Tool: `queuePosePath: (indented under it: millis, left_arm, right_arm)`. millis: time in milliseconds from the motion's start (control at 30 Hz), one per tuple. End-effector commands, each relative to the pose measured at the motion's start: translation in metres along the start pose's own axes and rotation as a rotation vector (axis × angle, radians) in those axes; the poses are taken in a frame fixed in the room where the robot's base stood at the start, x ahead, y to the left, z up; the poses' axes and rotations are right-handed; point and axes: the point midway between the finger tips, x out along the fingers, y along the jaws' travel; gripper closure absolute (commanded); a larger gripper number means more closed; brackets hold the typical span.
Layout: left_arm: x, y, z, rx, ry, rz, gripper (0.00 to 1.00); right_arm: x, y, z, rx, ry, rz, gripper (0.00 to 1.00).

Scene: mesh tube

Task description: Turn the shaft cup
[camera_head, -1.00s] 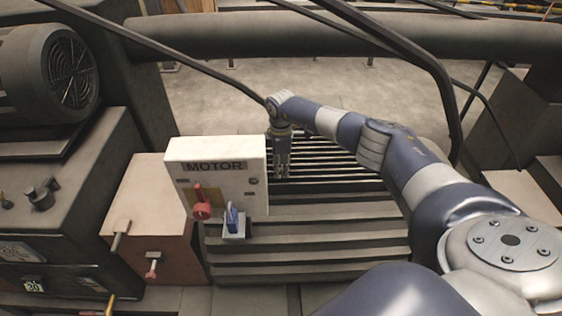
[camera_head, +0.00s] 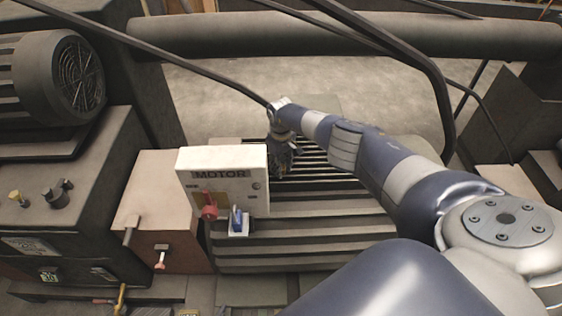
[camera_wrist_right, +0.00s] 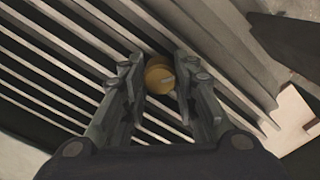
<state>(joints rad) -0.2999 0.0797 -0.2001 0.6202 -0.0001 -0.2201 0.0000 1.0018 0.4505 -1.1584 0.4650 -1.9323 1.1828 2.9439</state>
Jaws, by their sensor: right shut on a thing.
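My right gripper (camera_head: 284,165) reaches down over the dark ribbed motor housing (camera_head: 330,240), behind the white box marked MOTOR. In the right wrist view my right gripper (camera_wrist_right: 158,82) has its fingers on either side of a round yellow piece, which looks like the shaft cup (camera_wrist_right: 159,77), and is shut on it. The cup sits among the pale metal fins and has a small light mark on its face. In the head view the cup is hidden behind the gripper and the box. My left gripper is not in view.
The white MOTOR box (camera_head: 222,160) with a red knob (camera_head: 209,211) and a blue switch (camera_head: 237,217) stands close left of my right gripper. A black cable (camera_head: 150,52) runs over the scene close to my wrist. A large grey pipe (camera_head: 340,37) crosses behind.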

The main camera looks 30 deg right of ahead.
Motion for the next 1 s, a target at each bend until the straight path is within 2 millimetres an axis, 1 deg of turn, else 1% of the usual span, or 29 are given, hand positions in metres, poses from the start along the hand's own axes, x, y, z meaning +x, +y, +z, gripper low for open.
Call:
queuePosePath:
  millis: [33, 500, 1000]
  left_arm:
    - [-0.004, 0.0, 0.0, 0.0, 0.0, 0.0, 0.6]
    - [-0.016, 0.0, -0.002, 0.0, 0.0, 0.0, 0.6]
    - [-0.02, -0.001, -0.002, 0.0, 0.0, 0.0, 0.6]
  right_arm:
    - [-0.003, 0.0, -0.001, 0.023, 0.001, 0.001, 0.97]
    - [-0.002, 0.001, -0.001, 0.169, 0.001, 0.001, 0.97]
    - [-0.001, 0.001, -0.002, 0.224, 0.003, 0.001, 0.97]
